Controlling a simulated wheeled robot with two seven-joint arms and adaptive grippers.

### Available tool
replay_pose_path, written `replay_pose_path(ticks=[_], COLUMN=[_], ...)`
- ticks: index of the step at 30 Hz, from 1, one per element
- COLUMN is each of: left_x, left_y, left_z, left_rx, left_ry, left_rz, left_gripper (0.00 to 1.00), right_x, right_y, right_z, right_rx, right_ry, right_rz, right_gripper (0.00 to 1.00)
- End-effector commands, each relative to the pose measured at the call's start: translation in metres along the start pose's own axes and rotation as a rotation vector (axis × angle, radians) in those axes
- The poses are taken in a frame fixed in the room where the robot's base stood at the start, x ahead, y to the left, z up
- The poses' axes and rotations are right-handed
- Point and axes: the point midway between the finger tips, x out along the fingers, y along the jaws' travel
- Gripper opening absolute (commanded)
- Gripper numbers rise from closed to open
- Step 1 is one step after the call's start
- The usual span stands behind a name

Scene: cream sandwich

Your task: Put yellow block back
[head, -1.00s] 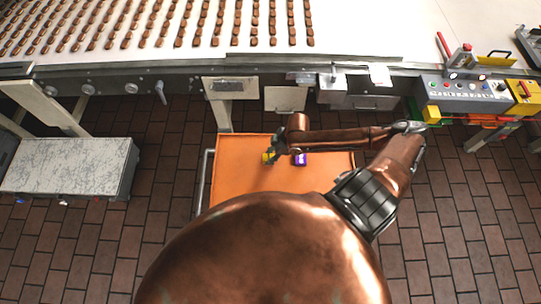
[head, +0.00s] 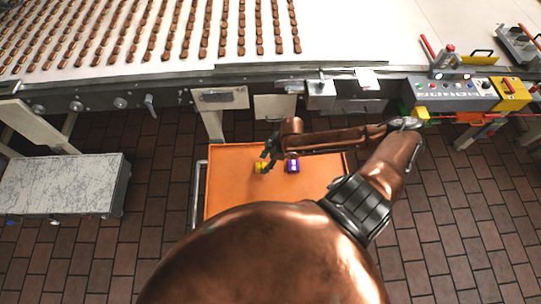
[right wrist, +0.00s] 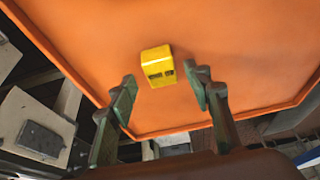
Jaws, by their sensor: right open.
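The yellow block (head: 260,167) rests on the orange tray surface (head: 233,190), left of a purple block (head: 292,166). In the right wrist view the yellow block (right wrist: 157,66) lies on the orange surface, just past the fingertips and between their lines. My right gripper (head: 268,160) is open and empty beside the block, its fingers spread in the right wrist view (right wrist: 163,90). They look apart from the block. The gripper partly hides the block in the head view. My left gripper is not in view.
A conveyor (head: 205,68) with rows of brown bars runs along the back. A control panel (head: 456,92) with buttons stands at the right. A grey-topped bench (head: 62,184) is at the left. The orange surface has a raised rim and free room around the block.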

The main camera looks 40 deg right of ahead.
Motion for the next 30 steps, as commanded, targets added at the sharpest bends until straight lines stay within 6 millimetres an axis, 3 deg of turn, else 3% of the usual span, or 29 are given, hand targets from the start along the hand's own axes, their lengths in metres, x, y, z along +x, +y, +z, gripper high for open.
replay_pose_path(ticks=[6,13,19,30], left_x=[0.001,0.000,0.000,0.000], left_y=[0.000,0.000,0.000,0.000], left_z=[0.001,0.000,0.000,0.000], left_rx=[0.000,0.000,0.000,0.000], left_ry=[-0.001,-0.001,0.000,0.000], left_rz=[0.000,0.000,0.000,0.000], left_gripper=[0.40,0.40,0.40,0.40], right_x=[-0.047,-0.082,-0.094,-0.095], right_y=[0.001,0.001,0.000,0.000], right_z=[0.002,0.002,0.001,0.000], right_rx=[-0.002,0.001,0.002,0.002], right_ry=[-0.004,-0.003,-0.001,0.000], right_rz=[0.002,0.001,-0.001,-0.001], right_gripper=[0.46,0.46,0.46,0.46])
